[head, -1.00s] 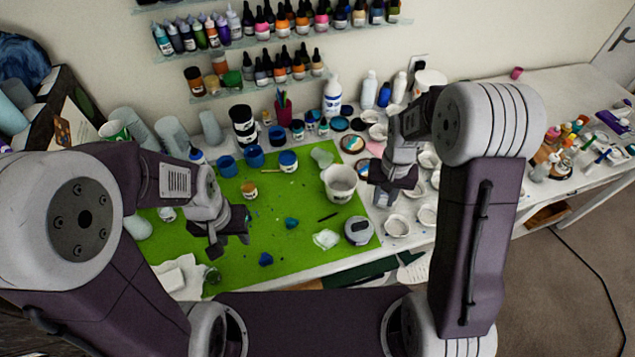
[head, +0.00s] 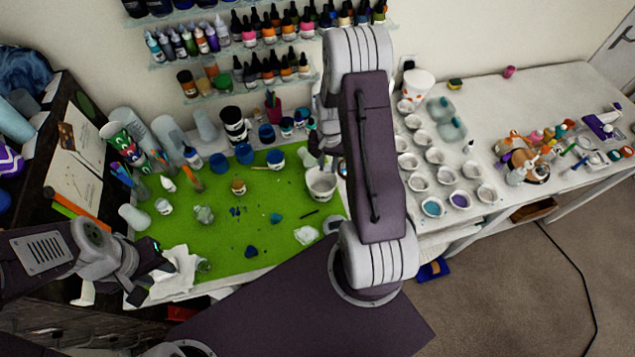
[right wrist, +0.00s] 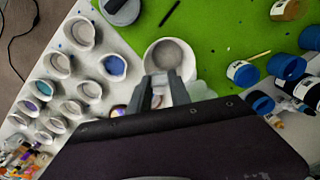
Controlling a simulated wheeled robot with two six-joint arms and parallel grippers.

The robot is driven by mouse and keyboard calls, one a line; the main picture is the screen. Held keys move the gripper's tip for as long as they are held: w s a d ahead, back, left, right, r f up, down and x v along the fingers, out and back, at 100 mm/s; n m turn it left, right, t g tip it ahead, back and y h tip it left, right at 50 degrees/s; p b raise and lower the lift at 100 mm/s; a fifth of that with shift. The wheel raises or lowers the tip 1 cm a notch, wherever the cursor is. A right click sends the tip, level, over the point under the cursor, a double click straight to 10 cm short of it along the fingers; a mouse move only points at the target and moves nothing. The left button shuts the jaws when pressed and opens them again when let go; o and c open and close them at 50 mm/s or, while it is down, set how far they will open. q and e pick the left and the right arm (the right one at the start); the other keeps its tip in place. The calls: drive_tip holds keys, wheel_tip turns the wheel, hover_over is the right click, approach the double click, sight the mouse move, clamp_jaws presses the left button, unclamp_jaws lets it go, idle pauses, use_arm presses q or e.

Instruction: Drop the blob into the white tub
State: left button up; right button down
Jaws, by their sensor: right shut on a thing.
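The white tub (head: 321,187) stands upright on the right part of the green mat, next to my right arm. In the right wrist view the tub (right wrist: 168,50) is open at the top, with a grey inside. My right gripper (right wrist: 165,86) overlaps its near rim in that view; I cannot tell its height. It is shut on a small pale thing (right wrist: 180,92), mostly hidden between the fingers. My left gripper (head: 151,274) is open and empty at the mat's lower left.
Several small cups (head: 434,155) stand right of my right arm, some with coloured contents. Blue-lidded jars (head: 244,153) line the mat's back edge. The mat's middle (head: 222,243) has free room.

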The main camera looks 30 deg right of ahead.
drive_tip(key=shift+f+b, duration=2.6)
drive_tip(key=shift+f, duration=0.5)
drive_tip(key=shift+r, duration=0.1)
drive_tip(key=c, duration=1.1)
unclamp_jaws()
drive_tip(key=shift+w+r, duration=0.1)
drive_tip(key=shift+r, duration=0.2)
wheel_tip(320, 180, up, 8)
drive_tip(key=shift+r+b, duration=0.25)
drive_tip(key=shift+b, duration=0.65)
